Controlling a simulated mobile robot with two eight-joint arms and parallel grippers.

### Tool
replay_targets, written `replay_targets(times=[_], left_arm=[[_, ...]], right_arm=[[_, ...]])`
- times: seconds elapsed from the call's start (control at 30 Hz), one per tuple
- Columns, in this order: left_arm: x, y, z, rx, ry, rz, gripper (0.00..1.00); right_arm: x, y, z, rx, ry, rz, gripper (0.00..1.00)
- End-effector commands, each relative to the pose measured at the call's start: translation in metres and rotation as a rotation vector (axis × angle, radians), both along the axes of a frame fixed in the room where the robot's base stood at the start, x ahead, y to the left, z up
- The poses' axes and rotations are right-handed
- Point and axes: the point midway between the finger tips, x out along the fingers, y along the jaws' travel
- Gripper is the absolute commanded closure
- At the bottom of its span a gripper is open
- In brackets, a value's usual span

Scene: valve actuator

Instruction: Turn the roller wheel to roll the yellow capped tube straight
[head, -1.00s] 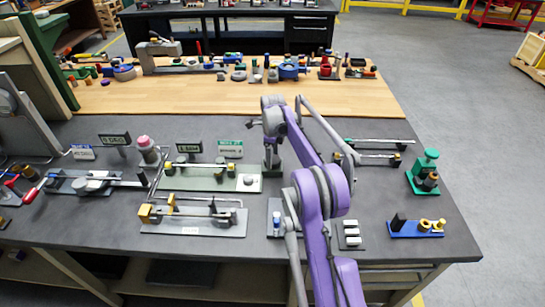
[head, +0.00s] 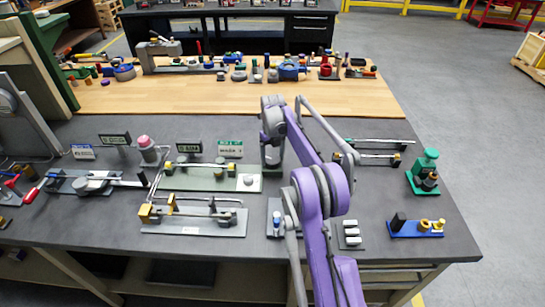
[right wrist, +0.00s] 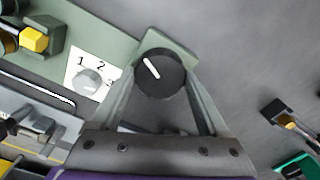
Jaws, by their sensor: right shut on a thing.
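The black round wheel (right wrist: 159,74) with a white pointer mark sits between the fingers of my right gripper (right wrist: 160,85) in the right wrist view, and the gripper is shut on it. In the head view my right gripper (head: 271,155) is at the right end of the green plate (head: 205,183) and hides the wheel. A pale tube (head: 200,165) with yellowish ends lies along the back of this plate. A yellow cap (right wrist: 34,39) shows at upper left in the right wrist view. My left gripper is not in view.
A white plate with numbers and a grey knob (right wrist: 89,82) is close left of the fingers. Another rod fixture (head: 195,220) stands in front of the green plate. A green stand (head: 424,172) and blue base (head: 416,229) are at right.

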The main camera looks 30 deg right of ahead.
Motion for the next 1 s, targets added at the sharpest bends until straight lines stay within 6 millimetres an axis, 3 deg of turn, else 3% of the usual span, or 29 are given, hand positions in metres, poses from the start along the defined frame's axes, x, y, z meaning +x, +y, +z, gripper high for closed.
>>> replay_targets(times=[0.7,0.73,0.83,1.0], left_arm=[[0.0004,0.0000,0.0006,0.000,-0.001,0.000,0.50],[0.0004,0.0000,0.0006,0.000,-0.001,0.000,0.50],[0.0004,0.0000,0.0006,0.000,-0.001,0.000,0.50],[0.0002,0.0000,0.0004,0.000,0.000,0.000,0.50]], right_arm=[[0.0004,-0.0005,0.0010,-0.001,-0.002,-0.076,0.78],[0.0004,-0.0005,0.0010,-0.001,-0.002,-0.076,0.19],[0.0004,-0.0004,0.0008,-0.001,-0.001,-0.076,0.01],[0.0002,-0.0002,0.0005,0.000,-0.001,-0.076,0.00]])
